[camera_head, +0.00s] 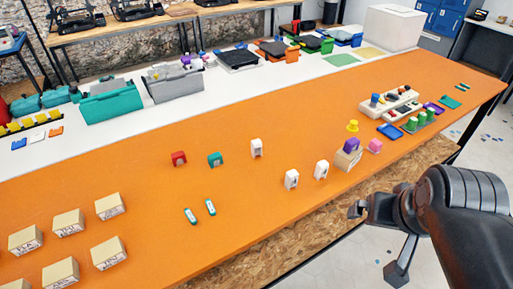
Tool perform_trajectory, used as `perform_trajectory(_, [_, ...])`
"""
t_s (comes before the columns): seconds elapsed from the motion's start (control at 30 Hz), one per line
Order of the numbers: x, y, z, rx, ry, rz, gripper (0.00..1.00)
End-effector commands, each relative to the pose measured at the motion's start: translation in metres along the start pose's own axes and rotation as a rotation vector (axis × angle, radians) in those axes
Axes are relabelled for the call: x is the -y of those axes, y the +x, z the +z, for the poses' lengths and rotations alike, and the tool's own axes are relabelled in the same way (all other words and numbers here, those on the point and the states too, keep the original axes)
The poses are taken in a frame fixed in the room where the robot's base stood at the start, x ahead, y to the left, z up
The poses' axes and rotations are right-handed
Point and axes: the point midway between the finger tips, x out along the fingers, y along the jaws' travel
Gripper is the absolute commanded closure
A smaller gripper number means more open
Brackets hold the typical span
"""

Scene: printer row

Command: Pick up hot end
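I cannot tell for sure which small part is the hot end. Candidates on the orange table (270,215) are a red block (178,158), a teal block (215,159) and a white block (256,148) in a loose row. Two more white blocks with dark marks stand nearer the front edge, one on the left (291,179) and one on the right (321,170). My gripper (378,240) is at the lower right, beyond the table's front edge. Its two fingers are spread apart and nothing shows between them.
Several cardboard boxes (68,222) stand at the left. Two teal-white sticks (200,212) lie near the middle. The table's centre is clear.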

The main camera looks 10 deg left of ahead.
Motion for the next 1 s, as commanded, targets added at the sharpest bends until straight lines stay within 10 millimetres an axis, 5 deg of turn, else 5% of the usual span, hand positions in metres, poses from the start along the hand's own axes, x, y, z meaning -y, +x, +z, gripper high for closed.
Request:
perform_trajectory(0.47, [0.0000, 0.0000, 0.0000, 0.000, 0.000, 0.000, 0.00])
perform_trajectory(1.0, [0.0001, 0.0000, 0.0000, 0.000, 0.000, 0.000, 0.42])
